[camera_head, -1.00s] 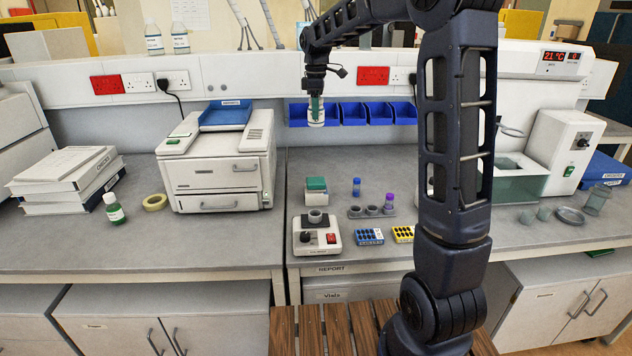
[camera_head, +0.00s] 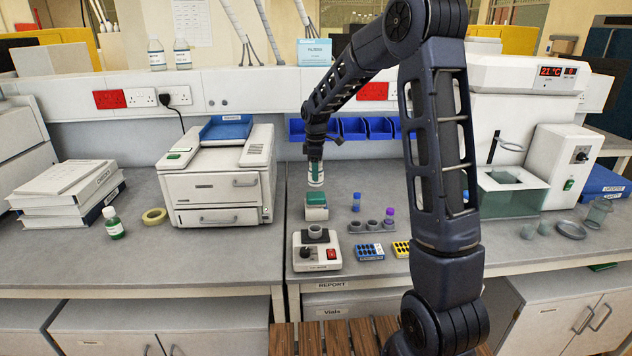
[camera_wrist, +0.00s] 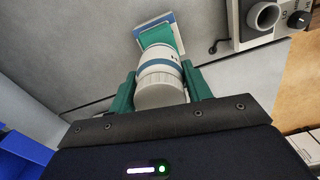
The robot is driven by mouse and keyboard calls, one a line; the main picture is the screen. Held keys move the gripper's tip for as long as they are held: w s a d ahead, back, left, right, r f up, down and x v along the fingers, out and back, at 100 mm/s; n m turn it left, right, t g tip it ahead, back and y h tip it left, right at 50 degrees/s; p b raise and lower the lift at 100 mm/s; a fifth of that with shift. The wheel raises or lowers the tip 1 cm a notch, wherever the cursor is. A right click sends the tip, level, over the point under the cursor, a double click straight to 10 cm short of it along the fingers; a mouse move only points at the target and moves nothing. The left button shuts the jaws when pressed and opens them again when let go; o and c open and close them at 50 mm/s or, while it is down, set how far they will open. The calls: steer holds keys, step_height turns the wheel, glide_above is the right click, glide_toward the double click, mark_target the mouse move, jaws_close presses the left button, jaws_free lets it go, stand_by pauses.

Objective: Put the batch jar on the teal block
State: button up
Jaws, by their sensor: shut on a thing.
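My gripper (camera_head: 315,163) is shut on the batch jar (camera_head: 316,180), a small white jar with a blue-green band. In the head view the jar hangs upright just above the teal block (camera_head: 316,198). Whether a small gap remains between them is hard to tell. The block has a teal top on a pale base and stands on the bench. In the wrist view the jar (camera_wrist: 160,82) sits between the green fingers of my gripper (camera_wrist: 160,75). Behind it shows part of the teal block (camera_wrist: 157,32); the jar hides the rest.
A white device with a round top (camera_head: 318,254) stands just in front of the block. A grey vial rack (camera_head: 372,227) is to the right, with blue (camera_head: 368,252) and yellow racks nearer. A printer-like machine (camera_head: 218,180) stands left. Blue bins (camera_head: 352,128) hang behind.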

steer(key=shift+f, duration=2.2)
steer(key=shift+f, duration=0.15)
steer(key=o, duration=1)
steer(key=shift+o, duration=0.2)
step_height(320, 180, up, 12)
steer(key=shift+d+r, duration=0.1)
steer(key=shift+r, duration=0.1)
